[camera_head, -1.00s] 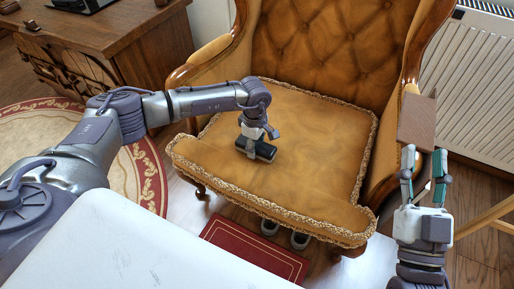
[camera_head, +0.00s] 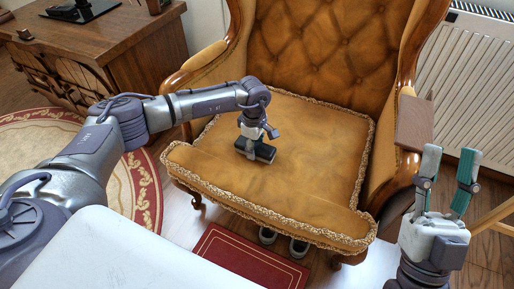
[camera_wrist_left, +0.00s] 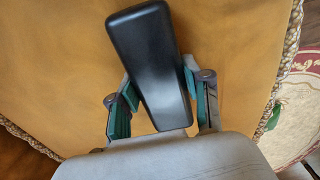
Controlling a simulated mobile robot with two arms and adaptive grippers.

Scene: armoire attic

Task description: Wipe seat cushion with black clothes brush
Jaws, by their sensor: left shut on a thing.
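The seat cushion (camera_head: 297,150) is tan leather with a braided trim, on a tufted armchair; it fills most of the left wrist view (camera_wrist_left: 240,70). The black clothes brush (camera_head: 262,152) is on or just above the cushion's left part; contact cannot be told. In the left wrist view the brush's smooth black back (camera_wrist_left: 150,60) shows between the fingers. My left gripper (camera_head: 253,138) is shut on the brush from above, with a finger on each side of it. The bristles are hidden. My right gripper (camera_head: 446,178) is open and empty, right of the chair.
The chair's wooden arms and tall back (camera_head: 325,40) bound the cushion. A brown block-like object (camera_head: 414,124) is behind my right gripper. A wooden desk (camera_head: 120,50) stands at left, a radiator (camera_head: 475,80) at right. A red book-like item (camera_head: 250,258) lies below the chair's front.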

